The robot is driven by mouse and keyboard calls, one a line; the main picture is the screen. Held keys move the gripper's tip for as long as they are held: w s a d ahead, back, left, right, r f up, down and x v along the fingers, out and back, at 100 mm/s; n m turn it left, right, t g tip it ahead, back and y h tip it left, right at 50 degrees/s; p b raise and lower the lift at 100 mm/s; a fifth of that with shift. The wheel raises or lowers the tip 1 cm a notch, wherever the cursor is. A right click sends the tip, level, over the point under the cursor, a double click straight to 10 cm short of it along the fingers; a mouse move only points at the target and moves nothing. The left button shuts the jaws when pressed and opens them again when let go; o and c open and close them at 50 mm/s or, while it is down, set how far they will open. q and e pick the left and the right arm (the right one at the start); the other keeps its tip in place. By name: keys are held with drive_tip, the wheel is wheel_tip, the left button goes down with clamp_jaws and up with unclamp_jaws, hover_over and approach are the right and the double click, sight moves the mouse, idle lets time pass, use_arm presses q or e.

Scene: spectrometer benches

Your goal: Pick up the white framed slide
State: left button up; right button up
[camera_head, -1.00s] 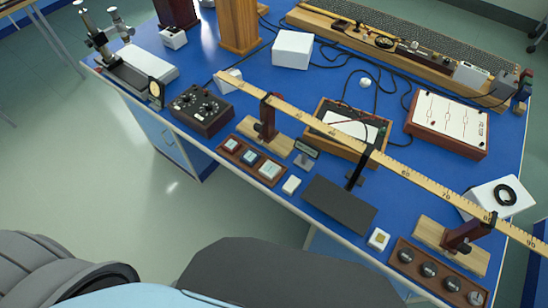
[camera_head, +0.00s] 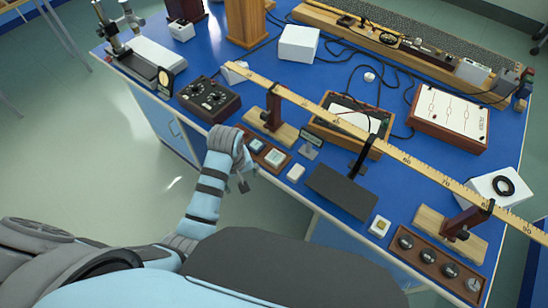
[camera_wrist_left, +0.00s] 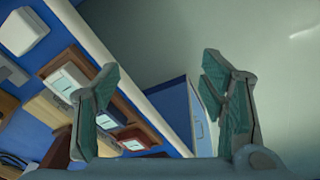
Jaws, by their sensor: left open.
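A wooden tray (camera_head: 264,167) holds a short row of small framed slides near the table's front edge. The white framed slide (camera_head: 275,158) appears to be the palest one, at the tray's right end. In the left wrist view that slide (camera_wrist_left: 66,82) lies to the left of my fingers, at the tray's end by a white block. My left gripper (camera_head: 243,184) is in front of the tray in the head view, and its arm hides the tray's left end. In the left wrist view its fingers (camera_wrist_left: 160,85) are open with nothing between them. My right gripper is not in view.
A white block (camera_head: 296,172) lies right of the tray. A dark knobbed box (camera_head: 209,99) stands to the left. A wooden stand (camera_head: 272,126) under a long ruler (camera_head: 330,122) is behind the tray. A dark panel (camera_head: 342,191) lies further right.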

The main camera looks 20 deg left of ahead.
use_arm(q)
drive_tip(key=w+d+r+n, duration=0.3)
drive_tip(key=w+d+r, duration=0.15)
drive_tip(key=w, duration=0.35)
drive_tip(key=n+g, duration=0.2)
drive_tip(key=n, duration=0.1)
approach(277, 158)
wheel_tip(277, 158, down, 9)
drive_tip(key=b, duration=0.3)
drive_tip(key=shift+s+a+r+b, duration=0.1)
drive_tip(key=shift+s+b, duration=0.05)
drive_tip(key=shift+b, duration=0.2)
drive_tip(key=shift+r, duration=0.1)
drive_tip(key=c, duration=1.3)
drive_tip(key=shift+c, duration=0.2)
drive_tip(key=shift+r, duration=0.1)
